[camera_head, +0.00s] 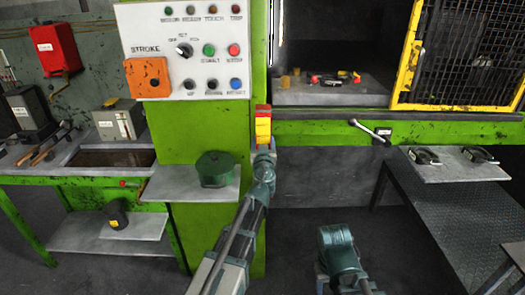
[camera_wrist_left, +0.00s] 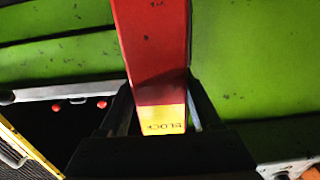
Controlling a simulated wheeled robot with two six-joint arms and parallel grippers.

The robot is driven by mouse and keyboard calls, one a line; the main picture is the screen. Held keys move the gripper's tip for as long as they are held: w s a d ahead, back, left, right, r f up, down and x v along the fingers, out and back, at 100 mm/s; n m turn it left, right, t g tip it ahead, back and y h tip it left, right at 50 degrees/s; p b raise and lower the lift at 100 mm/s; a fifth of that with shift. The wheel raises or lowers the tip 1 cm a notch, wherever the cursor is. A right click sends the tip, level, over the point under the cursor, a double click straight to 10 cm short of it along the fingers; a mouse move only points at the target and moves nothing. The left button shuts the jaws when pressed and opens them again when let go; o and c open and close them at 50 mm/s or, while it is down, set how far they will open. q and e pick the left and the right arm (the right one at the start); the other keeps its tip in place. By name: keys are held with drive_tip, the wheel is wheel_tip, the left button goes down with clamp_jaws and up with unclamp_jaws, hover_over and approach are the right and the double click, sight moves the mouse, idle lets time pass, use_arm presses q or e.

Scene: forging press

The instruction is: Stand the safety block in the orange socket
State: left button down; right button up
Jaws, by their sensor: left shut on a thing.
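The safety block (camera_head: 263,127) is a slim red and yellow bar. It stands roughly upright in my left gripper (camera_head: 263,146), in front of the green press column. In the left wrist view, the block (camera_wrist_left: 155,60) runs up between the dark fingers of my left gripper (camera_wrist_left: 160,115), which is shut on it. Its yellow band there carries upside-down lettering. An orange plate (camera_head: 148,77) with a dark knob sits under the word STROKE on the control panel. I cannot make out a clear orange socket. My right gripper is out of view.
The press opening with its grey bed (camera_head: 330,95) and small parts lies to the right, beside a yellow mesh guard (camera_head: 470,55). A lever (camera_head: 370,131) juts from the green front beam. A dark green container (camera_head: 216,168) stands on the shelf left of my arm.

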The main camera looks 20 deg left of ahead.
use_arm(q)
drive_tip(key=shift+w+a+f+b, duration=0.1)
drive_tip(key=shift+f+b, duration=1.6)
drive_tip(key=shift+f, duration=0.05)
drive_tip(key=shift+f, duration=0.15)
drive_tip(key=shift+c, duration=0.4)
unclamp_jaws()
drive_tip(key=shift+r, duration=0.2)
drive_tip(key=v, duration=1.2)
